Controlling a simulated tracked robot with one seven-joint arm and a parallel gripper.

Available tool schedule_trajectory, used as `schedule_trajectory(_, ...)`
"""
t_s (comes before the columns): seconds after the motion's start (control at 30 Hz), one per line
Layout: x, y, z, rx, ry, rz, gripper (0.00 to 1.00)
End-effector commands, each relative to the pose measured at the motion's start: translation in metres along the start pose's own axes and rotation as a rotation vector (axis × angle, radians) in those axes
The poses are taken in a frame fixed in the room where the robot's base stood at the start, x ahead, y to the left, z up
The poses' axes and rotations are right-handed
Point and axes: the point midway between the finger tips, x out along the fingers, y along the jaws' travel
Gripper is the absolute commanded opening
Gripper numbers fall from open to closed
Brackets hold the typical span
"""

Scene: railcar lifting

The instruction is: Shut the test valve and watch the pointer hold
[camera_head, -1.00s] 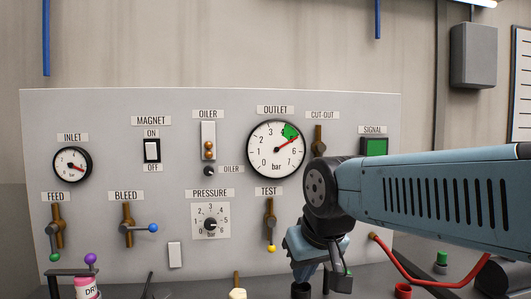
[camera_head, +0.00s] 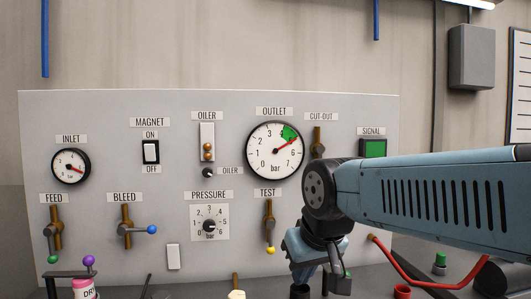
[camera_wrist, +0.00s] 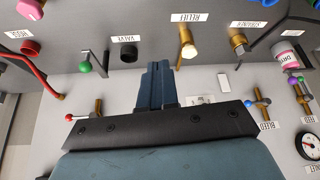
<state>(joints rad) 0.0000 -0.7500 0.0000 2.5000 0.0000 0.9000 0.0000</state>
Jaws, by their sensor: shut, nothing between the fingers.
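The test valve (camera_head: 268,222) is a brass body on the grey panel, under the TEST label. Its lever hangs straight down and ends in a yellow knob (camera_head: 271,250). Above it the outlet gauge (camera_head: 275,150) has its red pointer at about 5 bar, in the green sector. My gripper (camera_wrist: 155,67) is shut and empty in the wrist view. In the head view my wrist is low, to the right of the test valve and apart from it; the fingers cannot be made out there. The wrist view does not clearly show the test valve.
The bleed valve (camera_head: 128,227) and feed valve (camera_head: 55,230) are on the panel's left; the pressure dial (camera_head: 209,225) is left of the test valve. The cut-out valve (camera_head: 317,139) is partly behind my arm. The signal lamp (camera_head: 373,148) is green. A red hose (camera_head: 400,272) lies at right.

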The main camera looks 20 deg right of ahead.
Motion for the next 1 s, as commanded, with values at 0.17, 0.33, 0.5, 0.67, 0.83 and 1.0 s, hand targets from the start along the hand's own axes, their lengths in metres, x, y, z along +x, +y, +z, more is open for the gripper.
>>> schedule_trajectory(0.17, 0.0, 0.0, 0.0, 0.0, 0.0, 0.0, 0.0)
schedule_trajectory(0.33, 0.0, 0.0, 0.0, 0.0, 0.0, 0.0, 0.0)
schedule_trajectory(0.5, 0.0, 0.0, 0.0, 0.0, 0.0, 0.0, 0.0)
schedule_trajectory(0.67, 0.0, 0.0, -0.004, 0.001, -0.005, 0.006, 0.0)
schedule_trajectory(0.83, 0.006, 0.004, -0.022, 0.004, -0.033, 0.042, 0.0)
schedule_trajectory(1.0, 0.016, 0.006, -0.052, 0.009, -0.068, 0.101, 0.0)
